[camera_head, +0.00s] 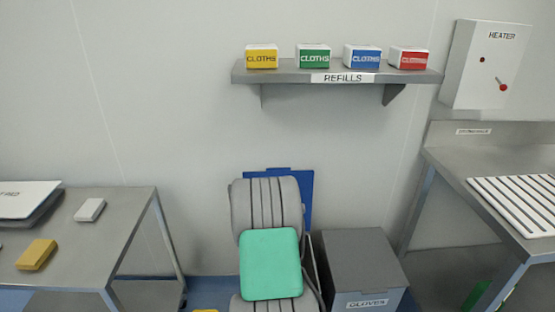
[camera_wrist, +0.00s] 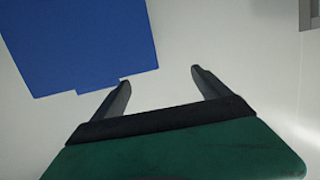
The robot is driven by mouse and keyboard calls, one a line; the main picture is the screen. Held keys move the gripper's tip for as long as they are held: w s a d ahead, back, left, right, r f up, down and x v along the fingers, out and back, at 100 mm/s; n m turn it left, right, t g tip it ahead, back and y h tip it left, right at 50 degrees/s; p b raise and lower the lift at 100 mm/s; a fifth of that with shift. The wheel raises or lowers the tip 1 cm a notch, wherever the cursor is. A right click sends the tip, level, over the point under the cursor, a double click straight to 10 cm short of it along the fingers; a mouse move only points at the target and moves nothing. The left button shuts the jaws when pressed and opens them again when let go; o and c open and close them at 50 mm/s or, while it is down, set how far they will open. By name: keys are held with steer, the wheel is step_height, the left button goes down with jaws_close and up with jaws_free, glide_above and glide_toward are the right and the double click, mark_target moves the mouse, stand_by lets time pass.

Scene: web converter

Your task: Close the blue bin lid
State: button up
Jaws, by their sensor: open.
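The blue lid (camera_head: 308,200) stands raised, upright against the wall, behind my arm in the head view. Its tabbed edge shows at the top. In the wrist view the blue lid (camera_wrist: 80,45) fills the upper left as a flat panel, with a notched lower edge. My gripper (camera_wrist: 160,77) is open and empty, its two dark fingers spread. The left finger's tip appears close to the lid's lower edge; I cannot tell if they touch. My arm hides the gripper and most of the bin body in the head view.
A grey box labelled GLOVES (camera_head: 365,270) stands right of my arm. A steel table (camera_head: 130,215) is at left, a steel bench (camera_head: 460,160) at right. A shelf (camera_head: 290,74) with several cloth boxes is above on the wall. The wall between shelf and lid is clear.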

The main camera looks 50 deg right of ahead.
mark_target(279, 169)
steer(key=shift+o, duration=1.2)
steer(key=s+d+m+h, duration=0.2)
steer(key=s+d+h, duration=0.2)
steer(key=s+d, duration=0.3)
steer(key=d, duration=0.3)
steer(key=shift+s+d+p, duration=0.2)
steer(key=shift+d+p, duration=0.2)
steer(key=x, duration=0.7)
steer(key=shift+w+d, duration=0.1)
steer(key=shift+d, duration=0.1)
steer(key=shift+c, duration=0.2)
